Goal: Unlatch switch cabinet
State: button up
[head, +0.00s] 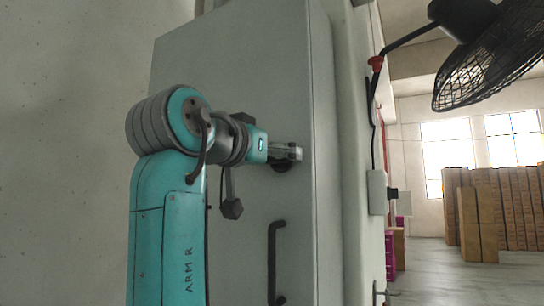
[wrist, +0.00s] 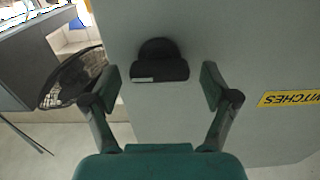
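The switch cabinet (head: 235,60) is tall and grey, with its door closed as far as I can see. A small black latch knob (wrist: 160,62) sits on the door face. In the wrist view it lies between my gripper's (wrist: 161,84) two spread fingers, with a gap on each side. In the head view my gripper (head: 286,152) is close to the door at the latch (head: 283,165), which it partly hides. Whether the gripper touches the latch or door is unclear. A black bar handle (head: 272,262) is on the door below.
A yellow label (wrist: 290,98) is on the cabinet, upside down in the wrist view. A black fan (head: 495,60) hangs at the upper right. A wall box with cable (head: 378,192) is right of the cabinet. Stacked brown boxes (head: 500,215) stand farther back, with open floor before them.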

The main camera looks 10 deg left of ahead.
jog(key=v, duration=1.2)
dwell(0.5)
